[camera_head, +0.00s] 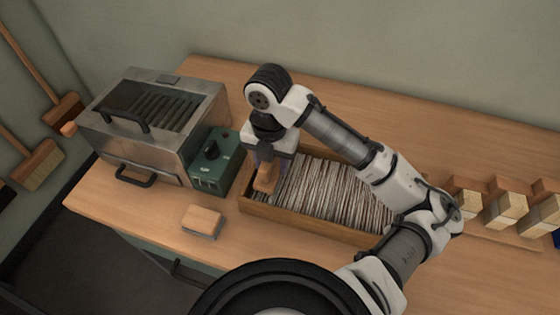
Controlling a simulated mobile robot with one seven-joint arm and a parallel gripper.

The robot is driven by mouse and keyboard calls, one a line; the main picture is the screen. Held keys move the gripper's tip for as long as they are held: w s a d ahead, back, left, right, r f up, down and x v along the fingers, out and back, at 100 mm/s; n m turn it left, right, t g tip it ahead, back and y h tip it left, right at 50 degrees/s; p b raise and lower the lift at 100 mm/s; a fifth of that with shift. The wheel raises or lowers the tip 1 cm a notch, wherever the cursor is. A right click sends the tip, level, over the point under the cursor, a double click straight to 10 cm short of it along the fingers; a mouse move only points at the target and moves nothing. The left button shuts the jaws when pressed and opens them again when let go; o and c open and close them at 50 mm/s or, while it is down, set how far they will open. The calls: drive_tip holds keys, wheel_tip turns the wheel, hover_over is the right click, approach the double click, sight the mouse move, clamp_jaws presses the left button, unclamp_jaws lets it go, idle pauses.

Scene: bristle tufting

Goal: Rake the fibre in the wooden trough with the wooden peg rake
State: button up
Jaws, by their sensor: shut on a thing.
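The wooden trough (289,224) lies on the bench in the middle of the view, filled with streaky grey and white fibre (325,192). My gripper (268,165) points down over the trough's left end. It is shut on a light wooden piece, which looks like the peg rake (266,179). The rake's lower part and any pegs are hidden, so I cannot tell whether it touches the fibre. My arm covers part of the trough's right end and back edge.
A metal machine (150,155) with a dark handle and a green control box (214,162) stand left of the trough. A small wooden-topped block (203,220) lies in front. Several brushes (505,208) stand at right. The bench behind the trough is mostly clear.

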drive_tip(key=shift+a+r, duration=0.1)
drive_tip(key=shift+a, duration=0.3)
drive_tip(key=r+p, duration=0.3)
drive_tip(key=shift+w+r, duration=0.2)
wheel_tip(320, 180, up, 6)
drive_tip(key=p, duration=0.5)
drive_tip(key=shift+s+f, duration=0.1)
drive_tip(key=shift+f, duration=0.1)
drive_tip(key=shift+d+f+b, duration=0.1)
drive_tip(key=shift+d+b, duration=0.05)
drive_tip(key=shift+b, duration=0.15)
idle(0.4)
